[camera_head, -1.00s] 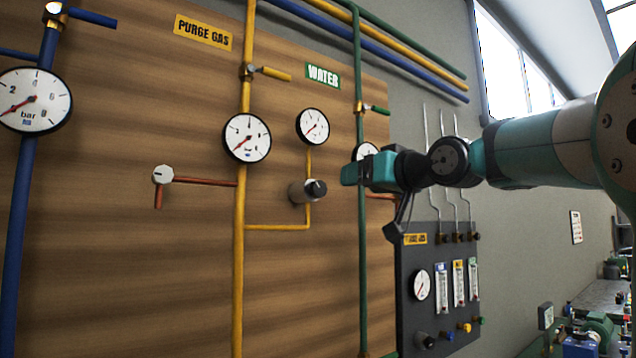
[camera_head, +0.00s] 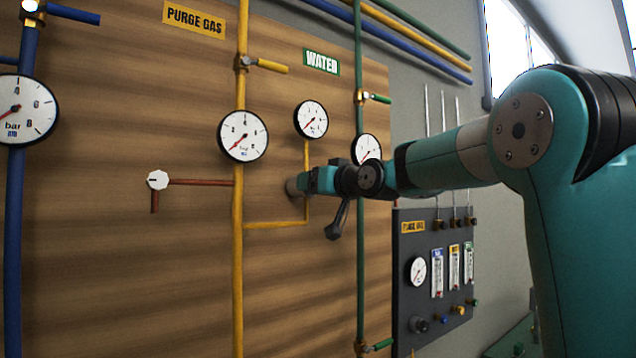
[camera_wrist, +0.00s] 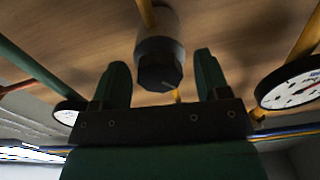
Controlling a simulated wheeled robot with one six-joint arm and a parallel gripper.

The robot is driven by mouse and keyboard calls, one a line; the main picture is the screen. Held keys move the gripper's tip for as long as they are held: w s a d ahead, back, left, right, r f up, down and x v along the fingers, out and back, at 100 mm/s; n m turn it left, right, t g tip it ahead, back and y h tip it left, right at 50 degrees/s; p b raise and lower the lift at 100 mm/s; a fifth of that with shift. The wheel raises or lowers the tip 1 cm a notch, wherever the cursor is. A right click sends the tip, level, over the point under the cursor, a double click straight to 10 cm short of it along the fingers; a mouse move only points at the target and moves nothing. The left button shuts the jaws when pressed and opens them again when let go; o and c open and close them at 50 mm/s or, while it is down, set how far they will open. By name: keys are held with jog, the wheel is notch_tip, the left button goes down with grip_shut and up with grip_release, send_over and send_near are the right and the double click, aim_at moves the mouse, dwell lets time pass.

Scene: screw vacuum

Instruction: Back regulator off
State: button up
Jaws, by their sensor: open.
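The regulator (camera_wrist: 160,62) is a grey cylinder with a dark knob, on the yellow branch pipe below a small gauge (camera_head: 311,119). In the head view only its left edge (camera_head: 292,187) shows; my gripper (camera_head: 305,181) hides the rest. In the wrist view my gripper (camera_wrist: 162,82) is open, with one finger on each side of the knob. Gaps show between the fingers and the knob, and nothing is held. Whether the fingertips reach fully over the knob I cannot tell.
A yellow upright pipe (camera_head: 239,290) with a larger gauge (camera_head: 243,136) stands left of the regulator. A green water pipe (camera_head: 360,290) runs close behind my wrist. A dark panel (camera_head: 408,300) with flow meters is at lower right.

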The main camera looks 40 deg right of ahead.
jog(key=shift+c, duration=0.5)
jog(key=c, duration=0.8)
jog(key=shift+c, duration=0.2)
jog(key=shift+f+n+b, duration=0.15)
jog(key=shift+n+b, duration=0.25)
jog(key=shift+b, duration=0.25)
jog(key=shift+f+n+b, duration=0.1)
jog(key=shift+n+b, duration=0.4)
jog(key=shift+b, duration=0.45)
jog(key=n+b, duration=0.2)
jog(key=b, duration=0.1)
jog(key=shift+f+n, duration=0.1)
jog(key=shift+n, duration=0.2)
jog(key=n+b, duration=0.4)
jog(key=shift+a+r+n+b, duration=0.1)
jog(key=shift+r+n+b, duration=0.2)
jog(key=shift+n+b, duration=0.5)
